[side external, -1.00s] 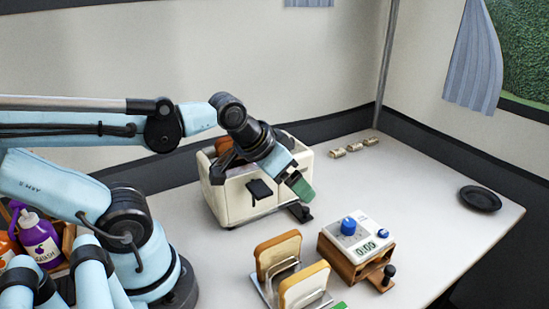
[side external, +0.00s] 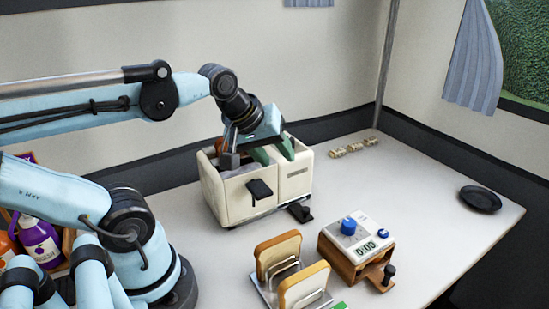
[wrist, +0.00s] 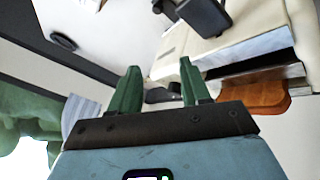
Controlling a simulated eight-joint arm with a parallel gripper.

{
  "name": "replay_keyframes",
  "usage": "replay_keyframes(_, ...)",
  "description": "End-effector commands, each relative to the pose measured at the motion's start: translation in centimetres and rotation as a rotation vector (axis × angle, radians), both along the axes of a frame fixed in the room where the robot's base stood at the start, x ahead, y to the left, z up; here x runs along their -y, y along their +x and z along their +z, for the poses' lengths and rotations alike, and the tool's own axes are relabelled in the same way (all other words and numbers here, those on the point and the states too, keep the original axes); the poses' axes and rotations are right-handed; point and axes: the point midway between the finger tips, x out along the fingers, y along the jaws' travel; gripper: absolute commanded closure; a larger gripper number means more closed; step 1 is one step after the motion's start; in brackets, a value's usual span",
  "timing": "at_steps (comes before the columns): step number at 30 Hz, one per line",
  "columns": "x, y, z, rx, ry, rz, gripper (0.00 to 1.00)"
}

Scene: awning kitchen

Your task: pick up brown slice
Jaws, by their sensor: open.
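The brown slice (wrist: 255,97) stands partly sunk in a slot of the cream toaster (side external: 277,188), with its upper edge showing. In the wrist view it lies to the right of my fingers, and the toaster's cream side (wrist: 225,50) is above it. In the side view my gripper (side external: 262,155) is low over the toaster's top and hides most of the slice. Its green fingers (wrist: 160,88) are spread apart in the wrist view, with nothing between them but the background. I cannot tell whether a finger touches the toaster.
A rack with light bread slices (side external: 303,288) stands in front of the toaster. A timer box (side external: 357,245) is to its right. Small cans (side external: 354,147) and a dark plate (side external: 480,199) lie farther off. The table's right side is largely clear.

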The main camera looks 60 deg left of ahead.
Motion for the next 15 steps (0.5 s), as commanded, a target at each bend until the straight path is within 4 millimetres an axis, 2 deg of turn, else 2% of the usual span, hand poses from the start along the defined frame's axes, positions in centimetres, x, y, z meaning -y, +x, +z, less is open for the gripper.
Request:
replay_keyframes(6,-3.0,-1.4,2.8,0.041,-0.252,0.524,0.53)
replay_keyframes(15,-6.3,-4.5,6.5,0.155,-0.588,1.241,0.53)
